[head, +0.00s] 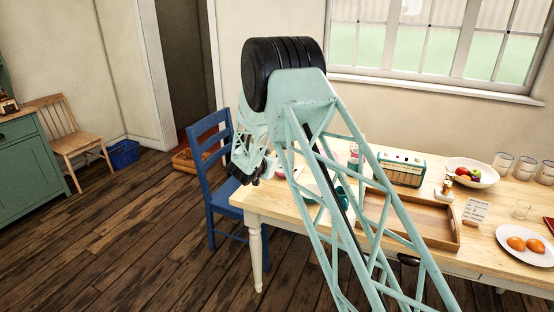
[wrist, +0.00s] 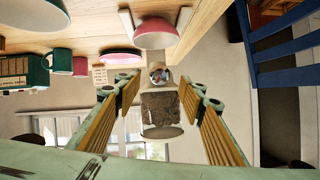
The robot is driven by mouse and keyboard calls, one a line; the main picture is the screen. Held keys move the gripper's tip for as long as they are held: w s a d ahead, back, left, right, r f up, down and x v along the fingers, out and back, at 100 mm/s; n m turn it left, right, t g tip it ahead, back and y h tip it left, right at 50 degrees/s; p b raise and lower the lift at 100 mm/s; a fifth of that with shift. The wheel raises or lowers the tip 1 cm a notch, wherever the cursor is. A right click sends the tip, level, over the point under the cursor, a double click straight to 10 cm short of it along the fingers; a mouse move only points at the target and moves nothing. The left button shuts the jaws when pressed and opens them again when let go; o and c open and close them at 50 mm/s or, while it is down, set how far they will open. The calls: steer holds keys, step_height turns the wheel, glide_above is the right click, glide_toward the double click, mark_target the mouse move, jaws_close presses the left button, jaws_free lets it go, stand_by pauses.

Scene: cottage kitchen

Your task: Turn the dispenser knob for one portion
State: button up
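The dispenser (wrist: 162,108) is in the middle of the wrist view, which appears upside down. It has a hopper with brown contents and a small round knob-like part (wrist: 158,74) at its outlet end. My gripper (wrist: 158,95) is open, with one finger on each side of the dispenser in the picture. I see no contact, and the distance to it is unclear. A pink bowl (wrist: 155,34) is near the outlet end. In the head view my gripper (head: 254,172) is near the table's left end, and my arm hides the dispenser.
A blue chair (head: 207,165) stands close by my gripper at the table's left end. On the table (head: 275,207) are a radio (head: 402,168), a wooden tray (head: 440,232), a fruit bowl (head: 487,176) and a plate of oranges (head: 507,255). A green mug (wrist: 61,61) shows in the wrist view.

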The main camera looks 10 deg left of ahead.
steer(key=shift+v, duration=2.85)
steer(key=shift+s+a+f+n+t+h+p, duration=0.4)
steer(key=shift+s+f+n+t+p, duration=0.25)
steer(key=shift+p, duration=0.5)
steer(key=shift+s+a+f+n+t+h+p, duration=0.25)
steer(key=shift+s+f+n+t+h+p, duration=0.15)
steer(key=shift+f+n+t+p, duration=0.5)
steer(key=shift+s+a+f+n+t+h+p, duration=0.4)
steer(key=shift+s+f+n+p, duration=0.2)
steer(key=shift+p, duration=0.75)
steer(key=shift+w+d, duration=0.1)
steer(key=shift+w, duration=0.05)
steer(key=b+x, duration=0.1)
steer(key=x, duration=1.2)
steer(key=shift+w, duration=0.25)
steer(key=shift+f, duration=0.1)
